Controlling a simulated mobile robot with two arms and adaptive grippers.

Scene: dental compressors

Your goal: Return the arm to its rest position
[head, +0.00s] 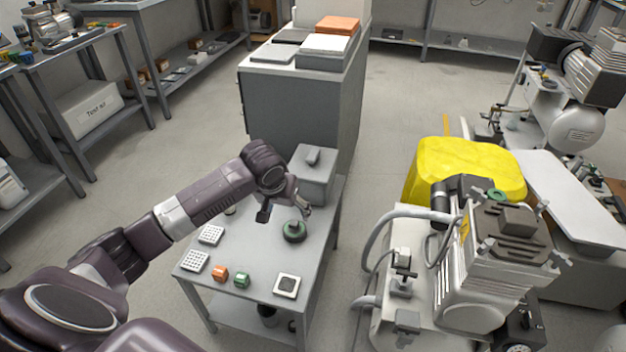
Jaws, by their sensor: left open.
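My left arm comes in from the left and reaches out over a small grey table (253,263). My left gripper (283,215) is at the arm's end above the table's far half, open, with nothing seen between its fingers. A round green and dark part (294,231) is on the table just right of and below the gripper in the picture; I cannot tell whether they touch. My right arm and gripper are not in view.
The table also holds white perforated trays (195,262), an orange part (220,273), a green part (242,280), a framed square (287,285) and a grey box (314,175). A grey cabinet (290,100) stands behind.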

